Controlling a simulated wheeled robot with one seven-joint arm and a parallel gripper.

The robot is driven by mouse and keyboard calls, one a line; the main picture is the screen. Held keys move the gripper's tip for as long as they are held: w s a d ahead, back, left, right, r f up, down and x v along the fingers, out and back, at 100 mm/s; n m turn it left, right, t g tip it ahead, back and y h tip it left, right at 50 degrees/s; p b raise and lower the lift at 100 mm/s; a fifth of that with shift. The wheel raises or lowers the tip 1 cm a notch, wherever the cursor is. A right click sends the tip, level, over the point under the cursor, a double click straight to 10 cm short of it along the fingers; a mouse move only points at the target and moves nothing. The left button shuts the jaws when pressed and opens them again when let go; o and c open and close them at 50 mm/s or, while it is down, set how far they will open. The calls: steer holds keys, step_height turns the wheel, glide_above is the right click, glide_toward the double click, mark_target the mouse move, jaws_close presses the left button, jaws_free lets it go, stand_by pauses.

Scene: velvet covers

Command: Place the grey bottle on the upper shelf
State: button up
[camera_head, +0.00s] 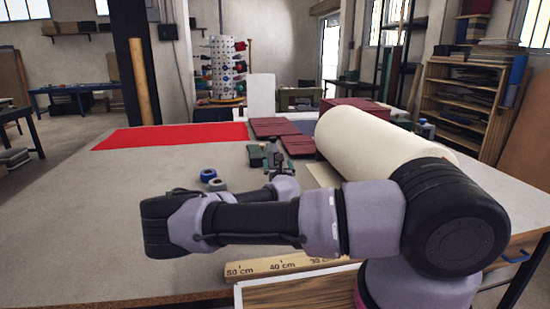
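I cannot make out a grey bottle in this view. My arm reaches across the front of the table (90,235) and bends back at the left. My gripper (277,158) points away from me over the middle of the table. It is small and dark against dark green objects, so its fingers and anything between them cannot be made out. A wooden shelf rack (427,92) stands at the far right behind the table. A small wall shelf (72,34) hangs at the far upper left. I cannot tell which of these is the upper shelf.
A thick cream roll (370,140) lies right of my gripper. Dark red folded covers (275,127) and red cloth (165,136) lie behind. Blue (208,175) and grey (217,185) tape rolls sit left of my gripper. A wooden ruler (270,268) lies in front. The table's left is clear.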

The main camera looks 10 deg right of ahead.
mark_target(274, 155)
steer(key=shift+w+a+n+y, duration=0.15)
steer(key=shift+a+n+y, duration=0.15)
steer(key=shift+a+n, duration=0.1)
steer(key=w, duration=0.7)
steer(key=w+d, duration=0.1)
steer(key=w, duration=0.2)
steer(key=shift+w+f, duration=0.2)
steer(key=shift+w, duration=0.1)
jaws_close()
